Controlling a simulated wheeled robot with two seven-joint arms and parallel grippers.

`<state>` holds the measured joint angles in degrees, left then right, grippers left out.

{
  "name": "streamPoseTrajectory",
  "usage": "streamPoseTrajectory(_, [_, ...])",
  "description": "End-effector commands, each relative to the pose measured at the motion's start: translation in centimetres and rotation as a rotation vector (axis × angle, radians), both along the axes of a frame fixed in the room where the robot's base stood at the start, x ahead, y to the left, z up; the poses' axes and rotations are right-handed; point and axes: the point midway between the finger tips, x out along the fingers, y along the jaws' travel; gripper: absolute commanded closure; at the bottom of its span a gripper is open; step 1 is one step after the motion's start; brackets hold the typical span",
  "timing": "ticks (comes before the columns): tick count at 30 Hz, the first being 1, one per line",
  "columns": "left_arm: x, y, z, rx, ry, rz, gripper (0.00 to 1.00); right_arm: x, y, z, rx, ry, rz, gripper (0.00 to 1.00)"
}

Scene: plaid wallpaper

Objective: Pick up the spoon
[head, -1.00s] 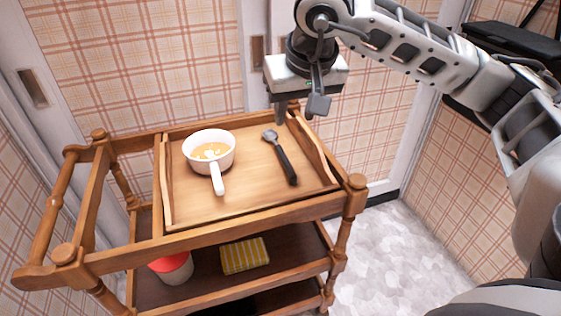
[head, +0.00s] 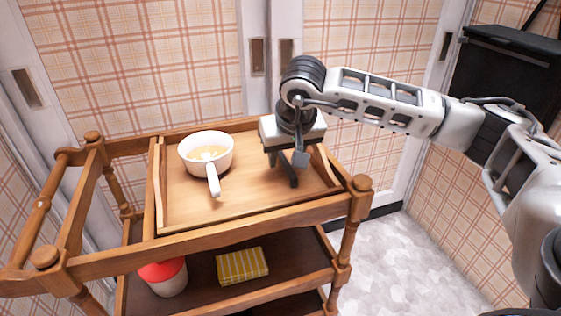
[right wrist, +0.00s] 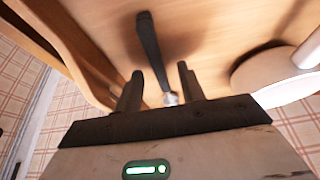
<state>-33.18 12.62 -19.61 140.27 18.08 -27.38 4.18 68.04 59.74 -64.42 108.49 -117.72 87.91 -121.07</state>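The spoon, with a dark handle and a grey metal head, lies on the wooden tray (head: 232,199). In the head view only part of its handle (head: 293,181) shows below my right gripper (head: 283,160); the rest is hidden. In the right wrist view the handle (right wrist: 150,42) points away from the gripper, and the metal end lies between the fingers. My right gripper (right wrist: 159,88) is open there, with a finger on each side of the spoon and gaps visible. My left gripper is not in view.
The tray has raised sides and sits on a wooden cart (head: 200,232). Below are a red-lidded jar (head: 166,277) and a yellow striped cloth-like item (head: 242,265).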

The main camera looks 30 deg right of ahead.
Motion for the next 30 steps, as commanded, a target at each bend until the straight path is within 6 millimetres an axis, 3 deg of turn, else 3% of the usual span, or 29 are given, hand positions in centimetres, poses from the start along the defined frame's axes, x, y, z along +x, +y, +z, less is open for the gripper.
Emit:
streamPoseTrajectory(7, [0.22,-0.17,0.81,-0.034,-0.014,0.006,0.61,0.29,-0.08,-0.65,0.000,-0.001,0.000,0.61])
streamPoseTrajectory(30, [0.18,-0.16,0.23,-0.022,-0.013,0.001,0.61,0.29,-0.07,-1.12,0.001,-0.001,0.000,0.61])
